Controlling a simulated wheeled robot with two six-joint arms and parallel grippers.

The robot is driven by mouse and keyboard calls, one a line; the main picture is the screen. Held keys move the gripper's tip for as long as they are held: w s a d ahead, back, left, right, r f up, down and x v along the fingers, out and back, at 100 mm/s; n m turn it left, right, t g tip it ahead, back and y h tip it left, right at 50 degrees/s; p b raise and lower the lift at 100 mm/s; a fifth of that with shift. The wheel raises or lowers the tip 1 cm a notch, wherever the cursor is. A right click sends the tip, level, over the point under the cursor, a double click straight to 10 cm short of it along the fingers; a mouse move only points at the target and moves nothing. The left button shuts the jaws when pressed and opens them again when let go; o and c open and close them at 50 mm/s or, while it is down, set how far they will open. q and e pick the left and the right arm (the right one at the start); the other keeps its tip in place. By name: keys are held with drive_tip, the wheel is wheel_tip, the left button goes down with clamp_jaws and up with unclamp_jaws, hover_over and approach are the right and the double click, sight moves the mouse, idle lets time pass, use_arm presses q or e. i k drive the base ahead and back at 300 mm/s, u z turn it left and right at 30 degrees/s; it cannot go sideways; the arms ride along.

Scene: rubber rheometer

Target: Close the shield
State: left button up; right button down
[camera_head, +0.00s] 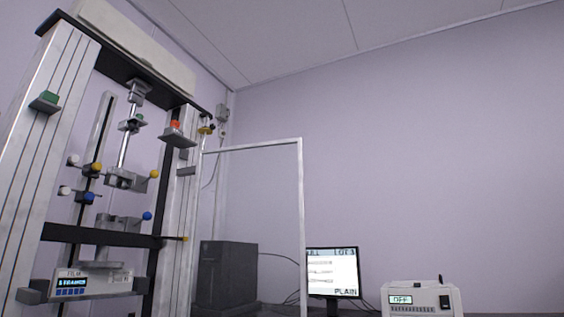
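The shield (302,215) appears to be a clear panel in a thin pale metal frame. It stands swung out to the right of the tall testing machine (62,95), with its top bar running from the machine's right column. The shield stands open, and the front of the machine is uncovered. The lower edge of the shield is out of the picture. Neither my left nor my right gripper shows in the head view.
Inside the machine are clamps (122,180) with coloured knobs and a control box (85,285). A dark computer case (227,272) shows behind the shield. A monitor (333,272) and a white instrument (422,299) stand to the right. The wall above is bare.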

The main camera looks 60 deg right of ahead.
sight(304, 294)
drive_tip(key=k, duration=0.75)
drive_tip(key=z, duration=0.7)
drive_tip(key=i, duration=0.55)
